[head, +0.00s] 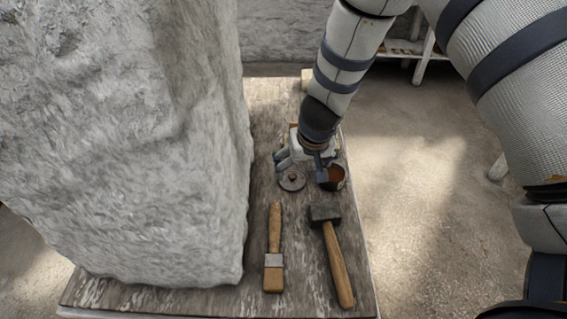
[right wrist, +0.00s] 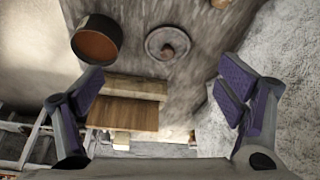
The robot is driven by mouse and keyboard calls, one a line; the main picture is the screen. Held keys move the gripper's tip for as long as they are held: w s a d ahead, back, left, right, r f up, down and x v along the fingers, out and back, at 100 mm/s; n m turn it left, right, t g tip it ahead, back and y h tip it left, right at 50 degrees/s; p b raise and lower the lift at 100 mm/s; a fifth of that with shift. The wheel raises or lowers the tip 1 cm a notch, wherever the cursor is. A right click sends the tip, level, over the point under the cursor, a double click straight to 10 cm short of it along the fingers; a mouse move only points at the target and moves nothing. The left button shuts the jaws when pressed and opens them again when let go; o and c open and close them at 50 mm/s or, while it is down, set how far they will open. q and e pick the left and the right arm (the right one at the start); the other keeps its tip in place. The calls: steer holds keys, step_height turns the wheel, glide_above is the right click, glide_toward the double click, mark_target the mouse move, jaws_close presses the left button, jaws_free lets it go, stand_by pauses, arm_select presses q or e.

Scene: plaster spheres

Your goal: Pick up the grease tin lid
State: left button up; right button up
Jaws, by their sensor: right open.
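The grease tin lid (head: 292,182) is a small grey disc with a brownish knob, lying flat on the wooden table top. It also shows in the right wrist view (right wrist: 156,44), at the upper middle. The open grease tin (head: 340,183), dark-walled with reddish-brown grease inside, stands just to its right; it shows at the upper left of the right wrist view (right wrist: 97,42). My right gripper (head: 303,170) is open and empty near the lid and tin, partly covering the tin. In the right wrist view its fingers (right wrist: 163,86) are wide apart, with the lid ahead between them, untouched.
A big rough plaster block (head: 130,140) fills the table's left side, close to the lid. A wooden-handled brush (head: 274,250) and a hammer (head: 338,262) lie in front. A wooden block (right wrist: 125,112) shows in the right wrist view. The table's right edge is near the tin.

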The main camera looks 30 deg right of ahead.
mark_target(293, 176)
steer(key=b+x, duration=0.1)
steer(key=x, duration=0.3)
steer(key=w+b+x, duration=0.1)
steer(key=x, duration=0.6)
steer(key=shift+w+a+b, duration=0.3)
steer(key=shift+w+b, duration=0.1)
steer(key=shift+w, duration=0.1)
arm_select(q)
steer(key=shift+g, duration=0.6)
steer(key=s+f, duration=0.3)
steer(key=shift+s+a+f, duration=0.1)
steer(key=shift+s+f, duration=0.05)
steer(key=shift+f, duration=0.05)
arm_select(e)
steer(key=shift+w+r, duration=0.1)
steer(key=c, duration=0.9)
